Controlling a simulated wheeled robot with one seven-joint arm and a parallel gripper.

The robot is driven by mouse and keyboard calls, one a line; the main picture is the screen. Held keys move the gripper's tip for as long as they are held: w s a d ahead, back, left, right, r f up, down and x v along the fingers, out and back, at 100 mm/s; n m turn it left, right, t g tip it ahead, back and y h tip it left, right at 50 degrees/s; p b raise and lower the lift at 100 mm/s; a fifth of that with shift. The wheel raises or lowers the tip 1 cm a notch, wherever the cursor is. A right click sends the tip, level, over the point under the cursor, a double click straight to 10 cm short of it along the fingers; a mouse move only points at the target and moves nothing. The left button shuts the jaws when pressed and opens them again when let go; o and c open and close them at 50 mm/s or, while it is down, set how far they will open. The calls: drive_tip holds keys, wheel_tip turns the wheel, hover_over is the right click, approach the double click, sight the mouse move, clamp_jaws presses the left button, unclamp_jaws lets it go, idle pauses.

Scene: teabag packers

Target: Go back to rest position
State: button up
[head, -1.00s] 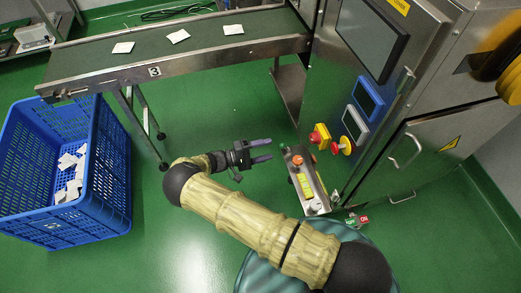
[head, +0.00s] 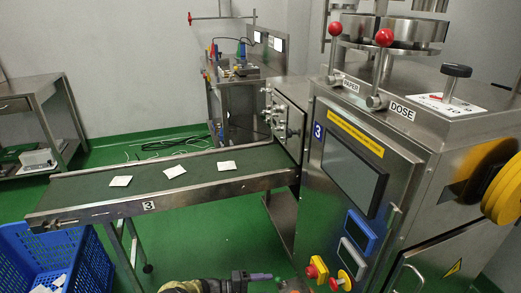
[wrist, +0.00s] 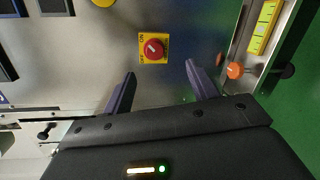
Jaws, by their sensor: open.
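My gripper (wrist: 160,92) is open and empty in the wrist view, its two purple fingers spread apart. Beyond them is the machine's steel front with a red rotary switch (wrist: 153,48) on a yellow plate. An orange knob (wrist: 235,70) sits to the right of the fingers. In the head view my gripper (head: 262,277) shows at the bottom edge, left of the red button on yellow (head: 317,268). Most of my arm is below the frame.
The machine (head: 400,150) with its dark screen (head: 353,165) fills the right. A conveyor (head: 100,204) carries three white teabags. A blue crate (head: 85,265) with teabags stands at lower left. A steel table (head: 45,105) is at far left.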

drive_tip(key=s+d+r+m+y, duration=0.2)
drive_tip(key=s+d+r+y, duration=0.3)
drive_tip(key=r, duration=0.3)
drive_tip(key=s+d+r+m+y, duration=0.2)
drive_tip(key=s+d+r+y, duration=0.35)
drive_tip(key=r, duration=0.35)
drive_tip(key=s+d+r+m+y, duration=0.1)
drive_tip(key=s+d+r+y, duration=0.4)
drive_tip(key=r, duration=0.3)
wheel_tip(320, 180, up, 37)
drive_tip(key=p, duration=3.7)
drive_tip(key=shift+a+g, duration=0.3)
drive_tip(key=shift+a, duration=0.1)
drive_tip(key=shift+y, duration=0.25)
